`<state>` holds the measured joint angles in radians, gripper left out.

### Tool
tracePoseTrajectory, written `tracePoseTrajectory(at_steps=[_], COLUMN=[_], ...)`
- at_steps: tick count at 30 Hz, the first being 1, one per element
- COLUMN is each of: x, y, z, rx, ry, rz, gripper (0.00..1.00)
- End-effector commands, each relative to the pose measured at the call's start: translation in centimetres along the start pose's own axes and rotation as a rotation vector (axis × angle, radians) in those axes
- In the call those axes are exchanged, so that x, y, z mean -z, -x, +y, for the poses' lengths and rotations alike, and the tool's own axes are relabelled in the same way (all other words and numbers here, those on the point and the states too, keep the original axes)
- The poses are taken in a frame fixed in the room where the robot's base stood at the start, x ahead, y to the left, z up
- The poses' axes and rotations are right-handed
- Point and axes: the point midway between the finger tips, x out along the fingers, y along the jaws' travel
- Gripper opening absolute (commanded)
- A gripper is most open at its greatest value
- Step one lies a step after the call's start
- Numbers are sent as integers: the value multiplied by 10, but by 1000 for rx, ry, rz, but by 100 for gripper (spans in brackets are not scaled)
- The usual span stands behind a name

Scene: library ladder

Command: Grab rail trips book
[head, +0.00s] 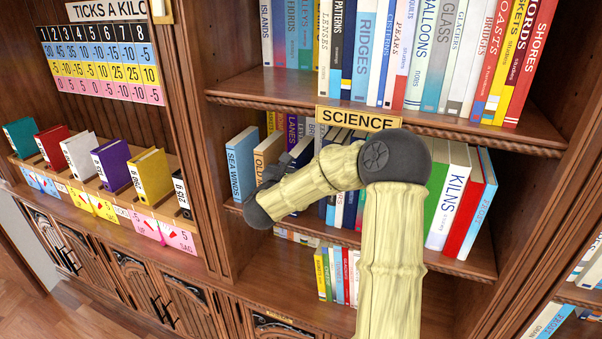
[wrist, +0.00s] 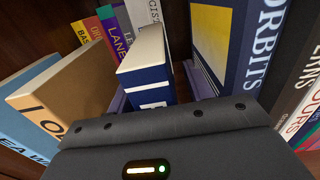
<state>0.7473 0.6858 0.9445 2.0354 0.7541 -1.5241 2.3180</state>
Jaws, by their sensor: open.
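In the wrist view, a book with a dark blue spine, a white band and pale page tops (wrist: 148,62) stands between the two fingers of my gripper (wrist: 158,92). Its title is mostly cut off by the gripper body, so I cannot confirm it reads Rail Trips. The fingers are open, one on each side of the book; I cannot tell whether they touch it.
An orange-tan book (wrist: 75,92) and the blue Sea Winds book (head: 241,172) stand close on the left. The dark Orbits book (wrist: 245,50) stands on the right. More books stand behind. The shelf above (head: 270,95) carries a full row and a Science label (head: 358,118).

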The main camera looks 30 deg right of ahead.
Motion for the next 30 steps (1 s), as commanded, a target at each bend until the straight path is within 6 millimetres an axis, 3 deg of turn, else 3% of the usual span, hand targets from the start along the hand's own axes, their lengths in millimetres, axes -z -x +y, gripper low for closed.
tracePoseTrajectory(at_steps=[12,20,30], x=[0,0,-2], y=[0,0,0], z=[0,0,0], rx=[0,0,1], ry=[0,-1,-2], rz=[0,0,-3], gripper=[51,2,0])
